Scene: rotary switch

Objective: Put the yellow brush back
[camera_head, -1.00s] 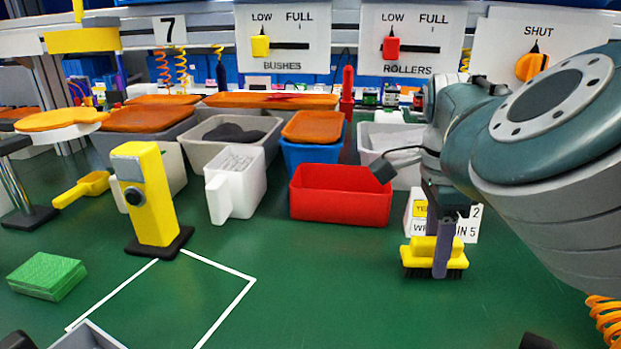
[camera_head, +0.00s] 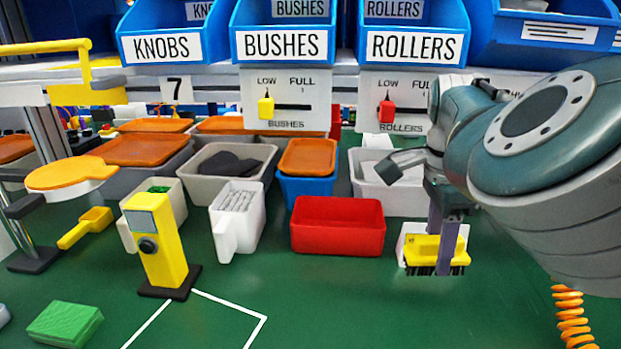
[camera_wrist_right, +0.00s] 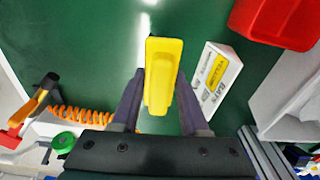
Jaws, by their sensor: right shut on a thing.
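The yellow brush (camera_head: 422,249) has dark bristles that point down. My right gripper (camera_head: 445,266) is shut on it, with the grey-purple fingers hanging down on its block. In the right wrist view the brush (camera_wrist_right: 163,75) lies between the two fingers of the gripper (camera_wrist_right: 158,85). I cannot tell from the head view whether the bristles touch the green table. My left gripper is out of view.
A red bin (camera_head: 338,238) stands left of the brush, with a white jug (camera_head: 238,225) further left. A yellow post (camera_head: 165,250) stands by white floor lines. An orange coiled hose (camera_head: 572,318) hangs at right. The front middle of the green table is clear.

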